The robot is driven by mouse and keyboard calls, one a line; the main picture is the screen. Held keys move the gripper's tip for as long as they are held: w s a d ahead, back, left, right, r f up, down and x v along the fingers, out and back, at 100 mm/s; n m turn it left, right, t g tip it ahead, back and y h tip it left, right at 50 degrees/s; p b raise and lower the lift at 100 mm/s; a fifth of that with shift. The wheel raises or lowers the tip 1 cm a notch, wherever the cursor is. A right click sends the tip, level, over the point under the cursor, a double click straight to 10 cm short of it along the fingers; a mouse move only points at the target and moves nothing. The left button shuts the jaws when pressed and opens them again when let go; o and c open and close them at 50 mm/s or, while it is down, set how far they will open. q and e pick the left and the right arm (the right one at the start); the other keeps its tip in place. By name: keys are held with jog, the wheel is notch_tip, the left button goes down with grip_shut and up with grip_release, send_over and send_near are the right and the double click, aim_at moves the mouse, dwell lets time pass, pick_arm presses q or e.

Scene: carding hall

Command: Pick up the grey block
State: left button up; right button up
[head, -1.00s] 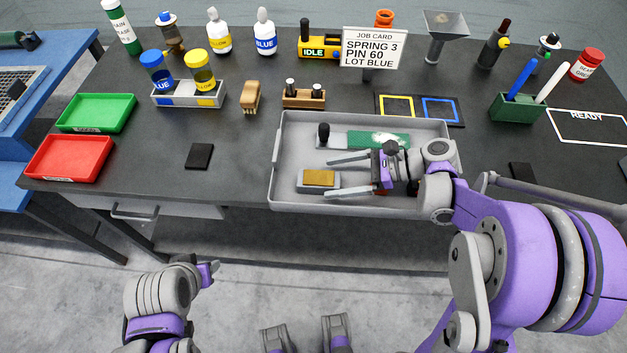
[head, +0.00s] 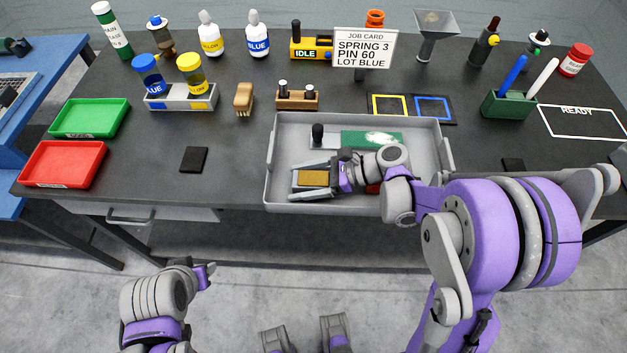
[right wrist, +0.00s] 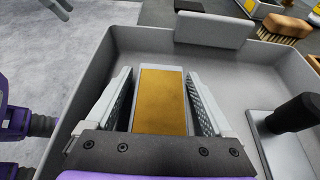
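The grey block (head: 318,178), with a tan-gold top face, lies in the grey tray (head: 268,185) on the dark bench. My right gripper (head: 296,180) is down in the tray, open, with one finger on each side of the block. In the right wrist view the block (right wrist: 162,100) lies between the two fingers, with narrow gaps seeming to show beside it. My left gripper (head: 205,275) hangs low at the left, away from the bench; its fingers are too unclear to read.
A red item (head: 373,188) is partly hidden under my right gripper. The tray's walls surround the gripper. A dark pad (head: 194,159) lies left of the tray.

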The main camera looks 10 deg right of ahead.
grip_shut()
dwell(0.4)
